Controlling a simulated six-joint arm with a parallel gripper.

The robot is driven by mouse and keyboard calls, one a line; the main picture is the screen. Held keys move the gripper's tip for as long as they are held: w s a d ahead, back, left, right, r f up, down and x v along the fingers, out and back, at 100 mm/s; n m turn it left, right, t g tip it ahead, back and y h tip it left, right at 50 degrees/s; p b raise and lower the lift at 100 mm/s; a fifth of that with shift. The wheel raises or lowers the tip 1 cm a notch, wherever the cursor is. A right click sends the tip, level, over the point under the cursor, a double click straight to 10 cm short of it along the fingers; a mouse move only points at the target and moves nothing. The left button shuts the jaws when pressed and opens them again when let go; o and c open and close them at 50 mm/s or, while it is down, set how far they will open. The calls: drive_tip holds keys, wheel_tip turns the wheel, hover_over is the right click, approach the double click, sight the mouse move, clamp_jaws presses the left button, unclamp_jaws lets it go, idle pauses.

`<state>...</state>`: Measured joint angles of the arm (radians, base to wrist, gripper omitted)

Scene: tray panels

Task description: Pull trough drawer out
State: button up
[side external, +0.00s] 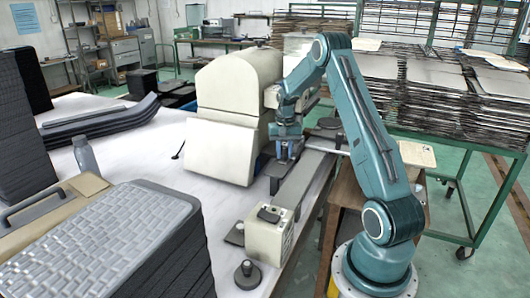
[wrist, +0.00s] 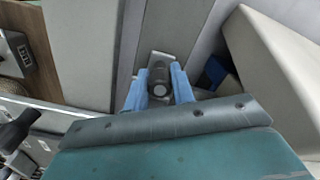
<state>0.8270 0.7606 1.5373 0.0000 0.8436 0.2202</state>
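My gripper (wrist: 158,80) has two blue fingers, one on each side of a dark round knob (wrist: 159,88) on a small metal plate. A narrow gap seems to show between the fingers and the knob, so I read the gripper as open around it. In the side view my gripper (side external: 287,152) points down beside the cream machine (side external: 225,148), and the knob is hidden there. A long grey trough-like strip (side external: 296,190) runs from under my gripper toward the front. Which part is the drawer is not clear.
A small cream box (side external: 268,235) stands at the strip's front end, with a black knob (side external: 247,270) on the white table nearby. Stacked grey textured panels (side external: 95,245) fill the front left. A wooden stand (side external: 345,200) and a green rack (side external: 460,125) are at the right.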

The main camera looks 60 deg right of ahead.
sight(277, 170)
drive_tip(key=shift+c, duration=1.2)
drive_tip(key=shift+a, duration=5.55)
drive_tip(key=o, duration=0.7)
